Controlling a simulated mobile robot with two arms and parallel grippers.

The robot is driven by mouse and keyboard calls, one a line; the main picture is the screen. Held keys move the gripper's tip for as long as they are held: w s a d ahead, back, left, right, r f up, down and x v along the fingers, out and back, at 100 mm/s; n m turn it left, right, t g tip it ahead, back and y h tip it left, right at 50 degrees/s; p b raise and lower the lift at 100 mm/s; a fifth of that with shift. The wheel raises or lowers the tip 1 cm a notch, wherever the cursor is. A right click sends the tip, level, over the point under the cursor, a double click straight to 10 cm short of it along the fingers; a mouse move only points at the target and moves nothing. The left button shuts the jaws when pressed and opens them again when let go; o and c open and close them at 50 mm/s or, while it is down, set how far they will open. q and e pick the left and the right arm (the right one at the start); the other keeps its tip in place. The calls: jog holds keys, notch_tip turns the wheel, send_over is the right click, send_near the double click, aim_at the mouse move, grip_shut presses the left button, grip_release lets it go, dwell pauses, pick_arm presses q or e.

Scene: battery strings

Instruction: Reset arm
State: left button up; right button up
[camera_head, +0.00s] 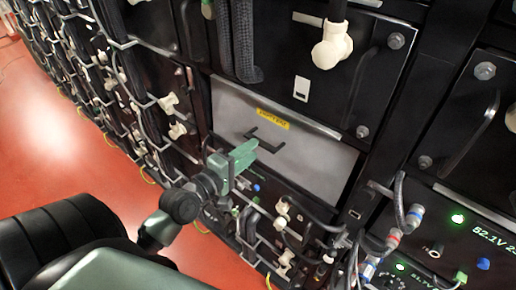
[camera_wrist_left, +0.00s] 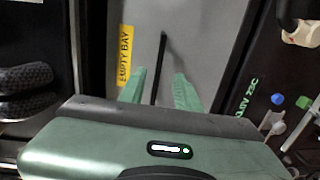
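My left gripper (camera_head: 243,156) reaches in from the lower left to the front of a grey panel (camera_head: 225,102) in the rack. The panel bears a yellow label (camera_head: 272,118) and a black handle (camera_head: 268,136). In the left wrist view, the two green fingers (camera_wrist_left: 160,84) are apart, and the black handle (camera_wrist_left: 161,50) shows in the gap between them. Clear space shows on either side of the handle; I cannot tell how deep the fingers sit around it. The label (camera_wrist_left: 125,56) reads "EMPTY BAY". My right gripper is in neither view.
A lit module (camera_head: 485,240) with cables and plugs stands at the lower right. A cream connector (camera_head: 332,45) hangs above the panel. Several cables and small connectors (camera_head: 283,225) crowd the rack below the gripper. The red floor (camera_head: 50,130) is open at the left.

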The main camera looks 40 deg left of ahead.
pick_arm(q)
jog(key=s+f+m+g+y+b, duration=0.1)
jog(key=s+f+m+g+b, duration=0.25)
jog(key=f, duration=1.55)
jog(key=s+f+m+g+b, duration=0.1)
jog(key=s+f+m+g, duration=0.45)
jog(key=f, duration=1.35)
jog(key=s+d+f+m+g+b, duration=0.1)
jog(key=s+d+f+m+g, duration=0.2)
jog(key=s+f, duration=1)
jog(key=s+d+f+m+g+b, duration=0.2)
jog(key=s+d+f+m, duration=0.4)
jog(key=s+f, duration=0.7)
jog(key=s+m+g, duration=0.1)
jog(key=s, duration=0.2)
jog(key=shift+s+f+m+g, duration=0.3)
jog(key=shift+s+m+g, duration=0.05)
jog(key=shift+m+g, duration=0.05)
jog(key=shift+d, duration=0.1)
